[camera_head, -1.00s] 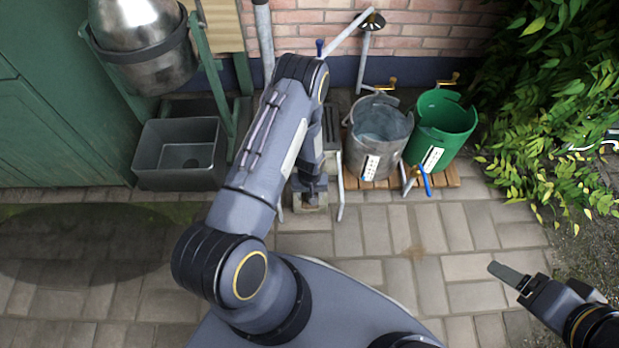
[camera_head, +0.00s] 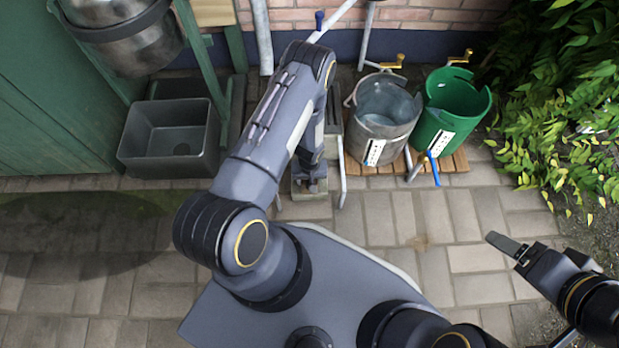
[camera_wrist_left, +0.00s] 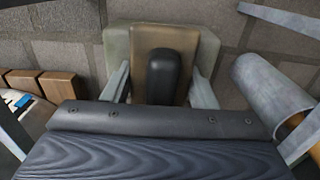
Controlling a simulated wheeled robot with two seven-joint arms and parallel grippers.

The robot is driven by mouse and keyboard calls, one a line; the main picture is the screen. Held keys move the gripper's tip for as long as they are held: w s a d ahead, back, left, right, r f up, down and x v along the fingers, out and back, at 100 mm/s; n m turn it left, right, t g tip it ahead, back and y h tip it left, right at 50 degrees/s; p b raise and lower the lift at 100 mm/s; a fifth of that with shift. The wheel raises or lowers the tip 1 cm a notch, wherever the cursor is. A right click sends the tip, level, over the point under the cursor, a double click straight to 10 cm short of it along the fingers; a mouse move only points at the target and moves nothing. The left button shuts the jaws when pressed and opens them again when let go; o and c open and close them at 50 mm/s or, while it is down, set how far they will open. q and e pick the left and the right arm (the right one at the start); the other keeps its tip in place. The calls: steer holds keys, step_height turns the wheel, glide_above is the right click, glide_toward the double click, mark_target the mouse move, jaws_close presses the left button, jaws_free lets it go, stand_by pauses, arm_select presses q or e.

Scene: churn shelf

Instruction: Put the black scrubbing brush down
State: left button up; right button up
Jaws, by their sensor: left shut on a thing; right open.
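My left gripper (camera_head: 311,180) reaches down at the middle of the head view. In the left wrist view its two grey fingers (camera_wrist_left: 160,84) point at a tan block with a black rounded piece, which I take to be the black scrubbing brush (camera_wrist_left: 163,72), between them. The gripper is shut on it; the exact contact is not clear. A pale grey-green block (camera_wrist_left: 118,42) shows just behind the tan part, and I cannot tell whether they touch. In the head view the arm hides most of the brush. My right gripper (camera_head: 516,248) is open and empty over the paving at right.
A grey bucket (camera_head: 385,110) and a green bucket (camera_head: 450,105) stand on a wooden pallet (camera_head: 455,163) right of my left arm. A dark grey basin (camera_head: 170,140) is at left, below a metal drum (camera_head: 125,40). Leafy plants (camera_head: 560,90) fill the right. Front paving is mostly clear.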

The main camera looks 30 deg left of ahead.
arm_select(q)
steer(key=shift+f, duration=0.2)
steer(key=o, duration=1.1)
steer(key=shift+r, duration=0.1)
steer(key=shift+r, duration=0.3)
step_height(320, 180, up, 11)
steer(key=p, duration=0.5)
steer(key=shift+r, duration=0.2)
step_height(320, 180, up, 28)
steer(key=w+t+h, duration=0.2)
steer(key=s+d+r+m+t+h, duration=0.1)
steer(key=s+d+r+m, duration=0.1)
steer(key=s+r, duration=0.6)
steer(key=s+d+r+m+t, duration=0.2)
steer(key=s+r, duration=0.7)
steer(key=s, duration=0.1)
steer(key=shift+s+m+t+h, duration=0.3)
steer(key=shift+m+h, duration=0.1)
